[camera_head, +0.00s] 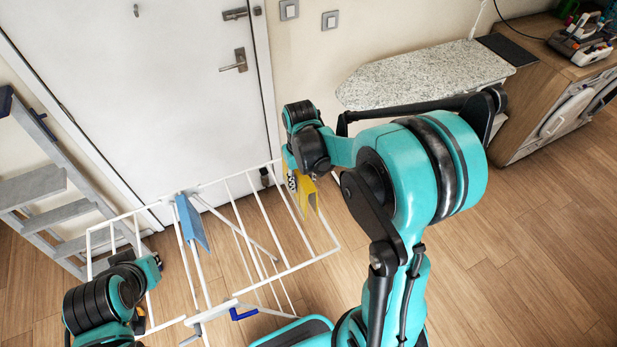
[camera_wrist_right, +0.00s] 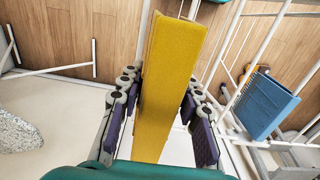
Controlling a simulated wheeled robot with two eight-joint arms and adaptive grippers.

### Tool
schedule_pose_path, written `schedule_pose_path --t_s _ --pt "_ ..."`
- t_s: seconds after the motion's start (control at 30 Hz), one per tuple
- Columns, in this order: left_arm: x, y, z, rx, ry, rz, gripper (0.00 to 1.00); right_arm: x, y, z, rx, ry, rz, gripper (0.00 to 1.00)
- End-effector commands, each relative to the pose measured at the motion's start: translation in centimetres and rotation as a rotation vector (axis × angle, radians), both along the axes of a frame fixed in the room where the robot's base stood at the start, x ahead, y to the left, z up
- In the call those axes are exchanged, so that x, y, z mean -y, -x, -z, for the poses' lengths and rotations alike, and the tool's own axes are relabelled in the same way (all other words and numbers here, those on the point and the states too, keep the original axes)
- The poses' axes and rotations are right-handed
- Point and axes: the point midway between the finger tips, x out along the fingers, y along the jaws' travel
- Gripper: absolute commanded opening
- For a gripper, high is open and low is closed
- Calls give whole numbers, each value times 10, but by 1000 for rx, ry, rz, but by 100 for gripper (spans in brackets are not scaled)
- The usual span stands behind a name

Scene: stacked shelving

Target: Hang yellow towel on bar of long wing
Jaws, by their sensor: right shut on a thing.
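The yellow towel (camera_head: 306,196) is a narrow folded slab held by my right gripper (camera_head: 291,180) over the right wing of the white drying rack (camera_head: 287,270). In the right wrist view the towel (camera_wrist_right: 168,75) runs between both purple-padded fingers of my right gripper (camera_wrist_right: 160,100). From these views I cannot tell whether the towel touches a bar. The wing's bars lie around and below it. My left gripper (camera_head: 150,268) is at the lower left, near the rack's left wing; its fingers are not clear.
A blue towel (camera_head: 192,222) hangs on the rack, left of the yellow one. A grey ladder (camera_head: 45,190) leans at the left. A white door (camera_head: 150,90) is behind. An ironing board (camera_head: 425,75) and wooden cabinet (camera_head: 555,90) stand at the right.

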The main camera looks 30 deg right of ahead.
Motion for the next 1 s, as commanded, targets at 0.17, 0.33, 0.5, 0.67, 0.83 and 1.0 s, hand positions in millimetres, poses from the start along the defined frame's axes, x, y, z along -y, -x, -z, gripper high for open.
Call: schedule_pose_path --t_s 0.17,0.33,0.5,0.67,0.83,1.0 --pt "0 0 -1 0 0 0 0 -16 0 0 0 0 -2 0" --pt "0 0 -3 0 0 0 0 -30 0 0 0 0 -2 0" --pt "0 0 -4 0 0 0 0 -45 0 0 0 0 -2 0" --pt "0 0 -4 0 0 0 0 -58 0 -1 0 0 -2 0" --pt "0 0 -5 0 0 0 0 -72 0 -1 0 0 -2 0" --pt "0 0 -7 0 0 0 0 -87 0 -1 0 0 -2 0"
